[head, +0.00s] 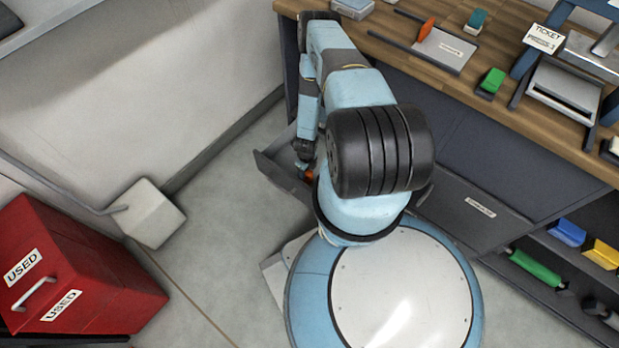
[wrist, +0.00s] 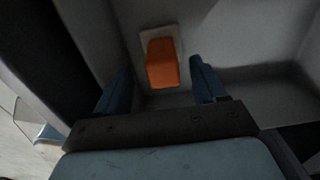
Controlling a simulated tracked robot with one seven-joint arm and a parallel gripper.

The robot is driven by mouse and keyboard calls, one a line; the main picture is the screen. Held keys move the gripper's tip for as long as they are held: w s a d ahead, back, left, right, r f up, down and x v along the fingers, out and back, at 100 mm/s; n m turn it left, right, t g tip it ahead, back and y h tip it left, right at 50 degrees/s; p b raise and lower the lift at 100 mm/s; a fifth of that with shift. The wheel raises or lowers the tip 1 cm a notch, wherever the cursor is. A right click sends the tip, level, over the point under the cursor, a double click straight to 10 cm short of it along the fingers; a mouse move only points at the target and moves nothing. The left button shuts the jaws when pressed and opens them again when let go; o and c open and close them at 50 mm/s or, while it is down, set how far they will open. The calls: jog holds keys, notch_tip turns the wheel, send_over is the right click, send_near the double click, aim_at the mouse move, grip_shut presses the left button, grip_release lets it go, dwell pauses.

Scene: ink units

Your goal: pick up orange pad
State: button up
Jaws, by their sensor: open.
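The orange pad (wrist: 162,64) lies inside an open grey drawer (wrist: 262,84), on a small pale square against the drawer's inside. My gripper (wrist: 160,82) is open above it, with one blue finger on each side of the pad and visible space between. In the head view a bit of orange (head: 307,176) shows inside the pulled-out drawer (head: 268,165), and my arm hides most of the drawer. Whether the fingertips are level with the pad I cannot tell.
A wooden counter (head: 480,98) holds a grey plate with an orange piece (head: 426,29), a green block (head: 492,81) and a ticket press (head: 565,85). A red box marked USED (head: 100,270) stands at left. Shelves at right hold a green roller (head: 535,268). Drawer walls surround the gripper.

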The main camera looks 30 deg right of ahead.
jog(key=shift+d+f, duration=0.15)
jog(key=shift+f, duration=1.15)
jog(key=shift+d+f, duration=0.1)
jog(key=shift+f, duration=1.15)
jog(key=c, duration=1.1)
